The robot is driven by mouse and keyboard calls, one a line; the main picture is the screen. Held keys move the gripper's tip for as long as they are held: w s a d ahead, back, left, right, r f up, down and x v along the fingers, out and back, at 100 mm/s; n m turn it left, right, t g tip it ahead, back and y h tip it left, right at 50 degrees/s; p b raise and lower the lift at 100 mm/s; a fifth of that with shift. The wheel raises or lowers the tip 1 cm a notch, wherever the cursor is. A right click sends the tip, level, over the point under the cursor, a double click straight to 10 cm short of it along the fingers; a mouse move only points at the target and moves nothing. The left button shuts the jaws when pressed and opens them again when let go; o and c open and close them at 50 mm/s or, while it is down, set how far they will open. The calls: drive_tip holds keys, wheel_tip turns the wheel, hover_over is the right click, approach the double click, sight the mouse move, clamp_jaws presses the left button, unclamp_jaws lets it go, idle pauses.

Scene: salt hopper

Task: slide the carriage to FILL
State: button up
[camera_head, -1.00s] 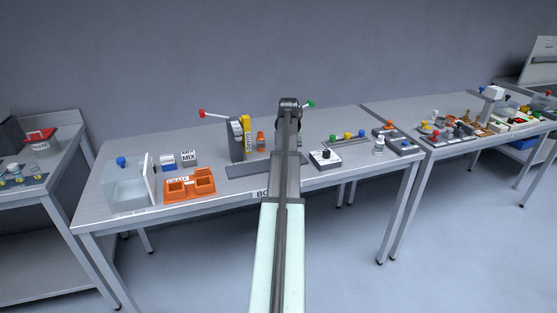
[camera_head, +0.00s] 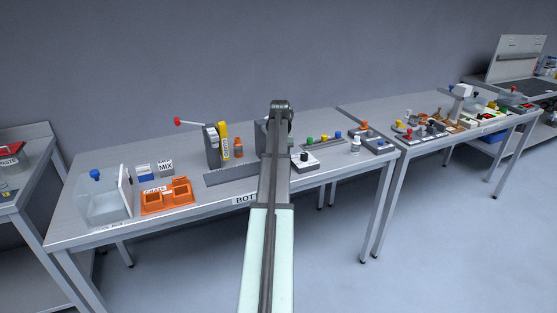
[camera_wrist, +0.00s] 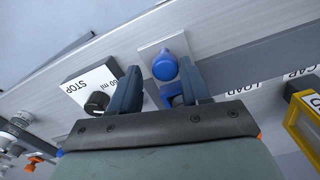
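In the wrist view, a blue round knob (camera_wrist: 165,67) stands on a pale plate (camera_wrist: 150,50) near a table edge. It may be the carriage's handle, but I cannot tell. My gripper (camera_wrist: 158,82) is open, its two dark fingers apart, with the knob just beyond and between their tips. A smaller blue part (camera_wrist: 172,92) shows beside the right finger. A "LOAD" label (camera_wrist: 243,88) is right of the knob; I cannot read FILL anywhere. In the head view my arm hides the gripper and the knob. A dark grey strip (camera_head: 230,174) runs left of my arm.
In the wrist view a white "STOP 60 ml" block (camera_wrist: 92,84) with a black knob is close to the left finger, and a yellow-framed part (camera_wrist: 300,122) is at right. In the head view, a red-lever dispenser (camera_head: 212,148) and an orange tray (camera_head: 168,203) stand left of my arm.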

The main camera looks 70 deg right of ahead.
drive_tip(key=shift+o, duration=0.8)
drive_tip(key=shift+a, duration=0.1)
wheel_tip(320, 180, up, 14)
drive_tip(key=shift+f, duration=0.15)
idle(0.3)
